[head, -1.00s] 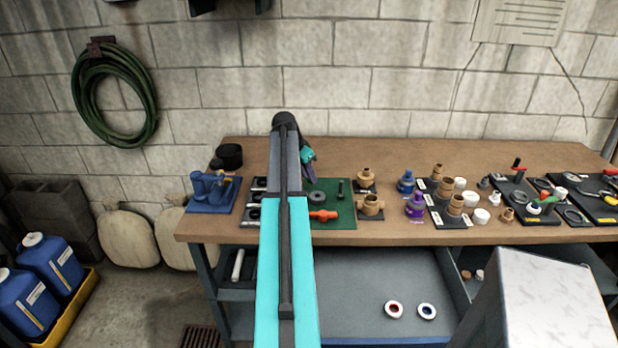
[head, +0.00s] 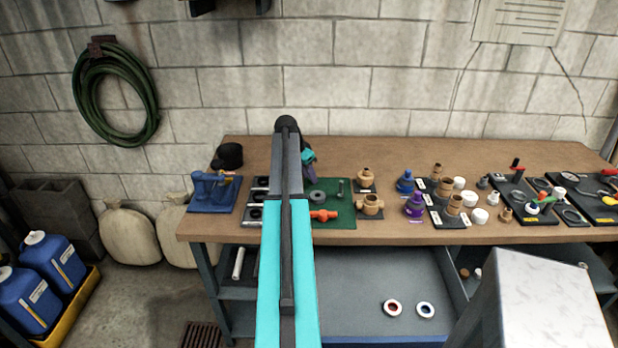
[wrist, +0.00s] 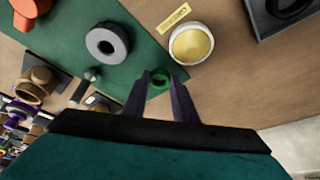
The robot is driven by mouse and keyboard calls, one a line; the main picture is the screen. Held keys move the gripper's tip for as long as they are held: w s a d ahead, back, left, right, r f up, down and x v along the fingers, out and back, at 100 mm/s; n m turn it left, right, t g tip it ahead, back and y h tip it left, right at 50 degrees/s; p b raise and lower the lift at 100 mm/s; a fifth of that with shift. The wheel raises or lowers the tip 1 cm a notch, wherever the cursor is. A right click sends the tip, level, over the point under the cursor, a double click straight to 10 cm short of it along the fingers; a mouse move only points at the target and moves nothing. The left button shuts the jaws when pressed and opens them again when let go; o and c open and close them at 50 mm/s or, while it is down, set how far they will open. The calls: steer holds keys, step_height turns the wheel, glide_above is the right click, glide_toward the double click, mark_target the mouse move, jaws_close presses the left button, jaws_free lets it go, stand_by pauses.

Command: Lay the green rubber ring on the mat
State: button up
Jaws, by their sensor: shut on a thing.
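The green rubber ring (wrist: 159,78) is between the fingertips of my gripper (wrist: 161,82) in the wrist view, and the jaws are shut on it. The green mat (wrist: 125,67) lies on the bench below and beyond the fingers. In the wrist view the ring appears over the mat, close to its edge; its height above the mat is hard to tell. In the head view the mat (head: 338,195) is partly hidden by my arm, and my gripper (head: 312,174) is small above it. The ring cannot be made out there.
A grey ring (wrist: 107,41) and an orange valve-like part (head: 323,215) lie on the mat. A white jar with yellow contents (wrist: 192,44) stands close to the mat's edge. Brass fittings (head: 370,204) stand right of the mat, a blue vise (head: 212,191) to the left.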

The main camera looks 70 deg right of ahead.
steer(key=shift+f, duration=0.75)
steer(key=shift+f, duration=0.2)
steer(key=o, duration=1)
steer(key=shift+r, duration=0.15)
steer(key=b+v, duration=0.2)
steer(key=v, duration=1)
steer(key=shift+r, duration=0.1)
